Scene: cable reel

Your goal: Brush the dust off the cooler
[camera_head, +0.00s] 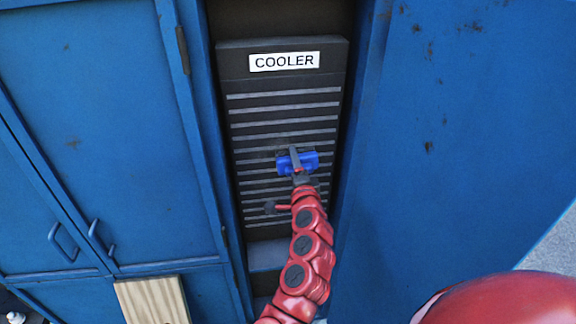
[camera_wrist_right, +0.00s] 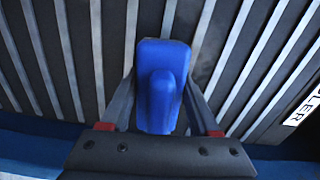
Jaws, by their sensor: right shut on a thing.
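The cooler (camera_head: 285,112) is a tall dark panel with light horizontal slats and a white COOLER label, set in a recess between blue cabinet walls. Its slats also fill the right wrist view (camera_wrist_right: 70,60). My right gripper (camera_head: 298,165) is in front of the middle slats, shut on a blue brush (camera_head: 311,161). In the right wrist view the blue brush (camera_wrist_right: 160,100) sits between the two fingers, its far end at or close to the slats; contact cannot be told. A dark smudge shows near the brush. My left gripper is not in view.
Blue cabinet doors (camera_head: 90,110) with handles stand on the left. A blue wall (camera_head: 470,130) with dark specks stands close on the right. A wooden board (camera_head: 153,300) is at the lower left. The recess is narrow around my right arm.

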